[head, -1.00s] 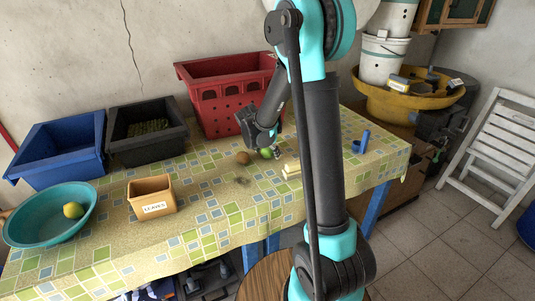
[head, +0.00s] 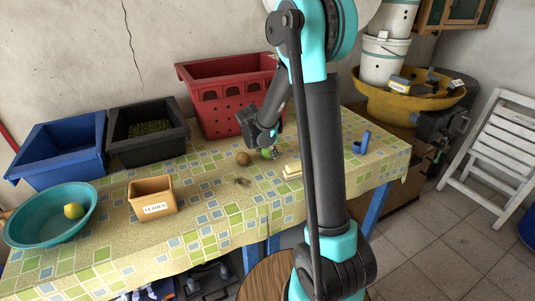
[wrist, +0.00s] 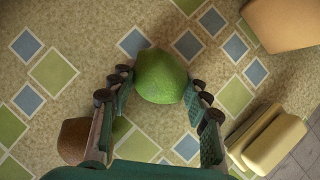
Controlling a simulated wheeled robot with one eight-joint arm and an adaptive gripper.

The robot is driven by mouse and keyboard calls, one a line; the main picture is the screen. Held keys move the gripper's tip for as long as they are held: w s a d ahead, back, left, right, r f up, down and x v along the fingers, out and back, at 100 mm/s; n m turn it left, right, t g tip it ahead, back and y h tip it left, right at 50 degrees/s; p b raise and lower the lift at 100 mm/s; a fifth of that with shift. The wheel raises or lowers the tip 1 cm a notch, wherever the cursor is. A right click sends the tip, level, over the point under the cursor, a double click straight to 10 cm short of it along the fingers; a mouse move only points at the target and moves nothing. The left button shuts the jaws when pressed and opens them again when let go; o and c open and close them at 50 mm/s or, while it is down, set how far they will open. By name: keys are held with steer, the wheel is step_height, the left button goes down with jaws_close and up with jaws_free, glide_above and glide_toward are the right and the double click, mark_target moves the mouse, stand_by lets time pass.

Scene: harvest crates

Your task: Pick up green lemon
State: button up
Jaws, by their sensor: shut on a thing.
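The green lemon (wrist: 161,76) lies between the two fingers of my gripper (wrist: 158,90) in the wrist view, with a finger against each side. My gripper is shut on it. In the head view the green lemon (head: 267,153) shows small at my gripper (head: 266,150), near the middle of the table and in front of the red crate. Part of it is hidden by the gripper there. Whether it is clear of the cloth is hard to tell.
A brown round fruit (head: 243,158) lies just left of my gripper. Pale yellow blocks (head: 292,172) lie to the right. Behind stand a red crate (head: 208,92), a black crate (head: 150,158) and a blue crate (head: 62,172). A tan box (head: 152,197) and a teal bowl (head: 40,235) stand left.

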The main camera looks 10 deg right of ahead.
mark_target(267, 150)
step_height(267, 150, up, 20)
stand_by(0.5)
steer(key=shift+a+f, duration=0.1)
stand_by(0.5)
